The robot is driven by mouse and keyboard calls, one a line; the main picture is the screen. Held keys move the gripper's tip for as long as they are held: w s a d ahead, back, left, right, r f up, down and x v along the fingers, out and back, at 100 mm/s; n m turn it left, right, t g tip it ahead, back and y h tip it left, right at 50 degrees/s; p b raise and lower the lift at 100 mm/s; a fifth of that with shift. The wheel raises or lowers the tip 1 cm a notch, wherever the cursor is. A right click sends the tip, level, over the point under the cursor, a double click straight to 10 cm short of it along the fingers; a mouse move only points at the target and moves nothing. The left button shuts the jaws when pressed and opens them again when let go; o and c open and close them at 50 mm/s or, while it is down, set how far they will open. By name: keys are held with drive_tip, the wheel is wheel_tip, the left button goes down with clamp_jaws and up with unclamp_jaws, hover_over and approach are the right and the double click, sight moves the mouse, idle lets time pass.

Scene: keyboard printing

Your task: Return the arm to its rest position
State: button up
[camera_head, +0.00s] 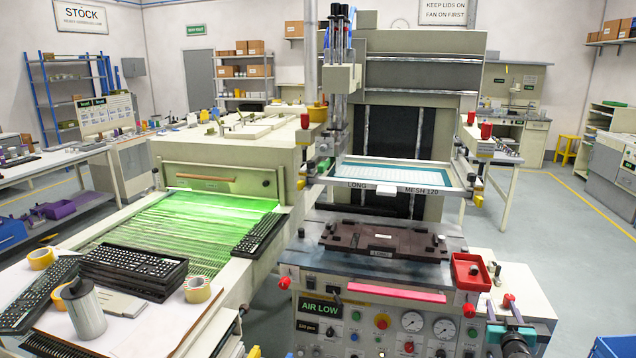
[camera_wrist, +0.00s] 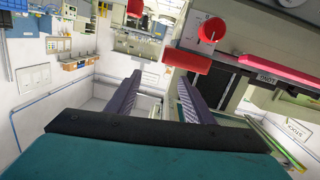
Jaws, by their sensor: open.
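My gripper (camera_head: 503,312) shows at the lower right of the head view, in front of the printing machine's right end. In the wrist view its two grey-purple fingers (camera_wrist: 160,80) stand apart with nothing held between them. Its teal body (camera_wrist: 150,158) fills the bottom of that view. Most of my arm is outside the head view.
The machine's control panel (camera_head: 380,330) is left of my gripper. A red tray (camera_head: 471,272) sits just behind it. A screen frame (camera_head: 390,172) hangs over a brown fixture (camera_head: 384,240). Black keyboards (camera_head: 130,268) lie at left by a green-lit conveyor (camera_head: 190,225).

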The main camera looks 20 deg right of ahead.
drive_tip(key=w+a+f+g+y, duration=0.15)
drive_tip(key=w+a+f, duration=0.25)
drive_tip(key=a+f, duration=0.45)
drive_tip(key=w+a+f+g+y, duration=0.1)
drive_tip(key=w+a+f+g, duration=0.2)
drive_tip(key=a+f, duration=0.55)
drive_tip(key=s+a+f+g+y, duration=0.2)
drive_tip(key=a+f+g+y, duration=0.15)
drive_tip(key=a+f, duration=1.25)
drive_tip(key=s+a+f+n+g+y, duration=0.1)
drive_tip(key=s+a+f+g, duration=0.1)
drive_tip(key=s+a, duration=0.35)
drive_tip(key=s+a+f+n+g+y+b, duration=0.1)
drive_tip(key=s+a+f+g, duration=0.1)
drive_tip(key=a, duration=0.6)
drive_tip(key=s+a+f+n+g+y, duration=0.1)
drive_tip(key=s+a+f+n, duration=0.15)
drive_tip(key=a, duration=0.45)
drive_tip(key=s+a+n+g+y, duration=0.2)
drive_tip(key=s+a+g, duration=0.3)
drive_tip(key=s+a, duration=1)
drive_tip(key=shift+s+a+r+g, duration=0.15)
drive_tip(key=shift+s+g, duration=0.25)
